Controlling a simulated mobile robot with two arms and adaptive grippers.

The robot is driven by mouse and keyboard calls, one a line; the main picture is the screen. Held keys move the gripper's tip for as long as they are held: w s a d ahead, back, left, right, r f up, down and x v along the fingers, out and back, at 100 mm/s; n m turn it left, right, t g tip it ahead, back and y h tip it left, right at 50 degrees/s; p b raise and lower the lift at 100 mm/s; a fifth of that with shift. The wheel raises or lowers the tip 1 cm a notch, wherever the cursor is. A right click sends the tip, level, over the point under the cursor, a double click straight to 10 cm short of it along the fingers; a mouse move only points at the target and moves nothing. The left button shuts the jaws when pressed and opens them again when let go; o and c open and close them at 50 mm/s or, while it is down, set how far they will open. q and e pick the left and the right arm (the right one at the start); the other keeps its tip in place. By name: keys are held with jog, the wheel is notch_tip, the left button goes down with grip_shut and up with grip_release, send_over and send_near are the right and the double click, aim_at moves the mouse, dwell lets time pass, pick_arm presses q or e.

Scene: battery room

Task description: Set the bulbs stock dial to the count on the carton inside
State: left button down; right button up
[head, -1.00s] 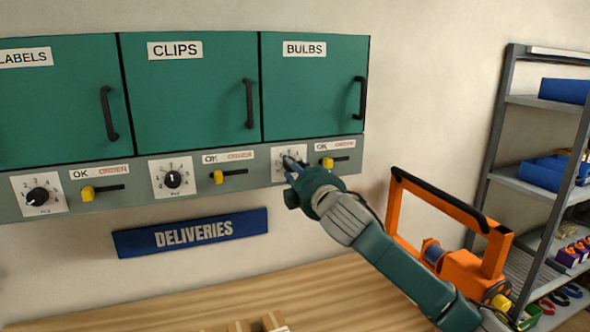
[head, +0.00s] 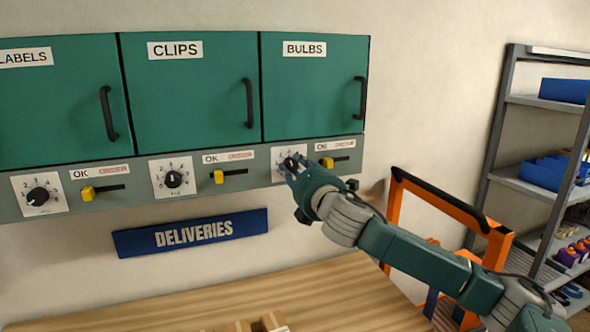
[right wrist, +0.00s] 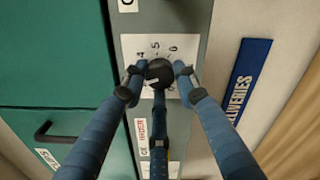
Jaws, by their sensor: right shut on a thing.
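The bulbs cabinet (head: 312,95) is closed, its green door and black handle (head: 360,98) in plain view; the carton inside is hidden. The bulbs dial (head: 290,160), a black knob on a white numbered plate, sits below the door. My right gripper (head: 291,170) is at this dial, its fingers shut around the knob. In the right wrist view the knob (right wrist: 161,70) sits between the blue fingers, with the figures 4, 5 and 6 showing; I cannot tell its setting for sure. My left gripper is not in view.
The labels and clips cabinets (head: 190,100) are closed, with their own dials below. A yellow OK/ORDER slider (head: 327,162) lies right of the bulbs dial. A wooden bench (head: 200,305) is below, an orange frame (head: 395,205) and grey shelves (head: 530,100) to the right.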

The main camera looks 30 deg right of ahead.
jog(key=n, duration=0.2)
jog(key=shift+n, duration=0.4)
jog(key=shift+f+n, duration=0.1)
jog(key=shift+n, duration=0.4)
jog(key=shift+a+f, duration=0.1)
jog(key=o, duration=1.1)
jog(key=shift+o, duration=0.2)
jog(key=v, duration=1.2)
jog(key=shift+w+a, duration=0.1)
